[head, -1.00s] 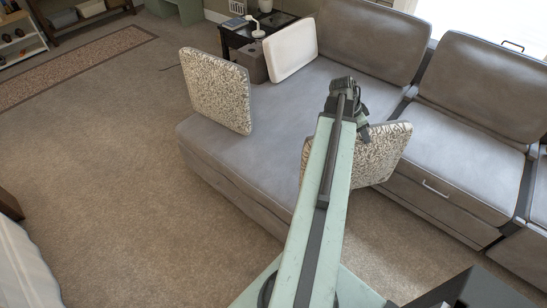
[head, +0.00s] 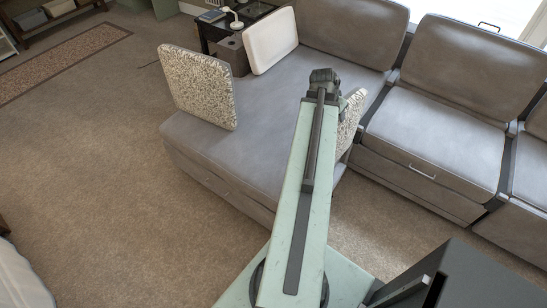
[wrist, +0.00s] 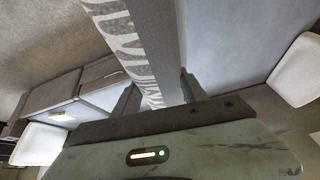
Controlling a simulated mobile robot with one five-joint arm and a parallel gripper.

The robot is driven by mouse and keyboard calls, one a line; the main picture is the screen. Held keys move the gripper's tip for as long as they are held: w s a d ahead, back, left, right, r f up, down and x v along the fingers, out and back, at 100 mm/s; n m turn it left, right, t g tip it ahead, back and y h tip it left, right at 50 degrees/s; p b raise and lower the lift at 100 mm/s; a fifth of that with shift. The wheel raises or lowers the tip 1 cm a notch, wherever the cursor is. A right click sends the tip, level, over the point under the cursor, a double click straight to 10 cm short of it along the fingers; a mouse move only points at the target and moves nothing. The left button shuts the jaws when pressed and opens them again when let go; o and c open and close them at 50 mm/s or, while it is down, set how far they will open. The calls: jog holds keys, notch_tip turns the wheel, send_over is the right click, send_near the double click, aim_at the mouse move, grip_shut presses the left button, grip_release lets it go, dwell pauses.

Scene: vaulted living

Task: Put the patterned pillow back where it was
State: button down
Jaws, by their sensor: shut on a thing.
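My gripper (wrist: 158,94) is shut on a patterned pillow, seen edge-on between the fingers in the wrist view (wrist: 138,42). In the head view this held patterned pillow (head: 350,112) shows only as a strip to the right of my arm, over the front part of the grey sofa (head: 275,108). The rest of it is hidden behind the arm, and I cannot tell whether it touches the seat. A second pillow with similar patterning (head: 198,85) stands upright at the left edge of the sofa's long seat.
A white pillow (head: 270,40) leans at the back left of the seat. A dark side table (head: 213,35) with a lamp stands behind it. Seat between the left pillow and my gripper is clear; carpet is open at left.

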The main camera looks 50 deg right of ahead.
jog(key=w+a+n+t, duration=0.1)
jog(key=w+n, duration=0.1)
jog(key=n, duration=0.1)
jog(key=w+a+n+t+y, duration=0.1)
jog(key=w+a+n+t, duration=0.1)
jog(key=n, duration=0.2)
jog(key=w+a+n+t+y, duration=0.1)
jog(key=w+n+t, duration=0.1)
jog(key=n, duration=0.1)
jog(key=shift+w+a+n, duration=0.2)
jog(key=shift+a+n, duration=0.1)
jog(key=shift+a, duration=0.05)
jog(key=w+a+f+n+t+y+b, duration=0.1)
jog(key=w+a+n+y, duration=0.3)
jog(key=a+n, duration=0.5)
jog(key=shift+w+f+y+b, duration=0.15)
jog(key=shift+w+y+b, duration=0.15)
jog(key=shift+w, duration=0.4)
